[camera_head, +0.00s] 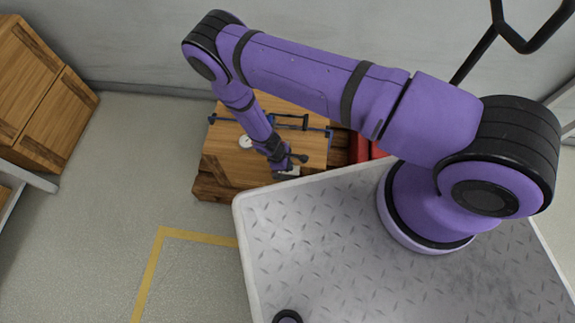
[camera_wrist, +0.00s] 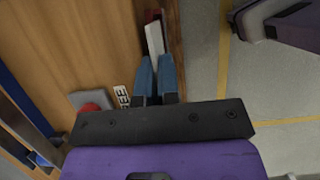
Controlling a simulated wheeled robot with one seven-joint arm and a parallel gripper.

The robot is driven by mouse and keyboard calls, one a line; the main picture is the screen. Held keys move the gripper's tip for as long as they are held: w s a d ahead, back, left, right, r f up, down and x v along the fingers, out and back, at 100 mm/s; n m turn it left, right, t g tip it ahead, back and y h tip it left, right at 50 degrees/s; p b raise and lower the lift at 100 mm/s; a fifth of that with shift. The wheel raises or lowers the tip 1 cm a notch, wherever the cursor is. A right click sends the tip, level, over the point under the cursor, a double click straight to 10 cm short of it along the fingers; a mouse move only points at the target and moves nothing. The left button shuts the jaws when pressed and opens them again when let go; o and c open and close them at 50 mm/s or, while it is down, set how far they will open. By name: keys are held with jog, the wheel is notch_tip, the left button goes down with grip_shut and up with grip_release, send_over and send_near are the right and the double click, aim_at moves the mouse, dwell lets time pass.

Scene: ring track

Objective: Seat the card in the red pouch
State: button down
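My gripper (camera_wrist: 157,62) points down over the edge of the wooden table, its two blue fingers close together. A white card (camera_wrist: 155,38) shows as a narrow strip at and beyond the fingertips, and the fingers appear closed on its sides. A small red patch (camera_wrist: 149,16) shows just past the card's far end; it may be the red pouch, but most of it is hidden or out of frame. In the head view my gripper (camera_head: 286,160) is at the table's near right part, with a small white piece (camera_head: 289,172) below it.
The wooden table (camera_head: 225,165) also carries a white round piece (camera_head: 245,142) and blue bars (camera_head: 330,137). A red button (camera_wrist: 90,106) and a printed label (camera_wrist: 121,97) are left of my fingers. Red objects (camera_head: 361,150) stand right of the table. Wooden crates (camera_head: 40,90) stand far left.

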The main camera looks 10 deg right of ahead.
jog(key=shift+f, duration=0.6)
jog(key=c, duration=1.6)
grip_release()
jog(key=shift+s, duration=0.1)
jog(key=shift+r, duration=0.45)
jog(key=v, duration=1.2)
jog(key=shift+r, duration=0.15)
